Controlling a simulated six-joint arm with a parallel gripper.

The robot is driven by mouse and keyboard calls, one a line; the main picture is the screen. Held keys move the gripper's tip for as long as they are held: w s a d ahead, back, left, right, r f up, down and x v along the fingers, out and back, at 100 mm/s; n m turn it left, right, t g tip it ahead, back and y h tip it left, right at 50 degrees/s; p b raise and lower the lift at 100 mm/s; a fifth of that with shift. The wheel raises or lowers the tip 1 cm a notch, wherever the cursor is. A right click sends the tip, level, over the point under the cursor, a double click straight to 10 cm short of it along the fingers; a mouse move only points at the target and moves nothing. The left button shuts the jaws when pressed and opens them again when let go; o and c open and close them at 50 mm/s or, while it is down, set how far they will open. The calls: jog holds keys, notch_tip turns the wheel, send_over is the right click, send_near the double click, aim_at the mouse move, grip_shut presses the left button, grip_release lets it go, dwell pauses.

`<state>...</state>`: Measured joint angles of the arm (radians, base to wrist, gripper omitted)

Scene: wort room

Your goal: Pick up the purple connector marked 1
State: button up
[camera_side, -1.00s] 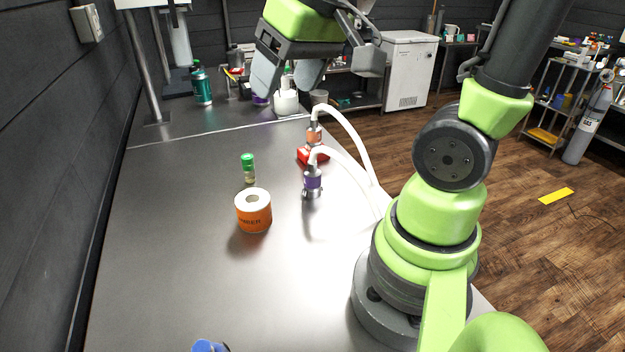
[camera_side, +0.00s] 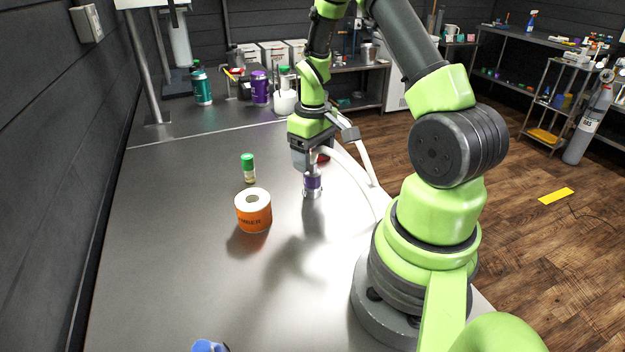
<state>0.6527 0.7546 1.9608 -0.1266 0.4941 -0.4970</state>
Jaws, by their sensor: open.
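The purple connector (camera_side: 312,183) stands upright on the metal table, with a silver base and a white hose curving off behind it to the right. Any mark on it is too small to read. My gripper (camera_side: 308,165) points down at the connector's top, with its jaws open. Its fingers are at or just above the connector's upper end; I cannot tell whether they touch it. The orange connector is hidden behind my gripper, and only a bit of its red base (camera_side: 323,157) shows.
An orange-labelled roll (camera_side: 253,211) and a green-capped vial (camera_side: 248,168) stand left of the connector. The white hose (camera_side: 352,178) runs toward my base. Bottles, including a purple one (camera_side: 260,89), stand at the back. The table's front left (camera_side: 150,270) is clear.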

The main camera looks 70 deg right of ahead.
aim_at(314, 172)
jog(key=shift+s+f, duration=0.1)
jog(key=shift+f, duration=2.7)
jog(key=c, duration=1.1)
jog(key=shift+r, duration=0.1)
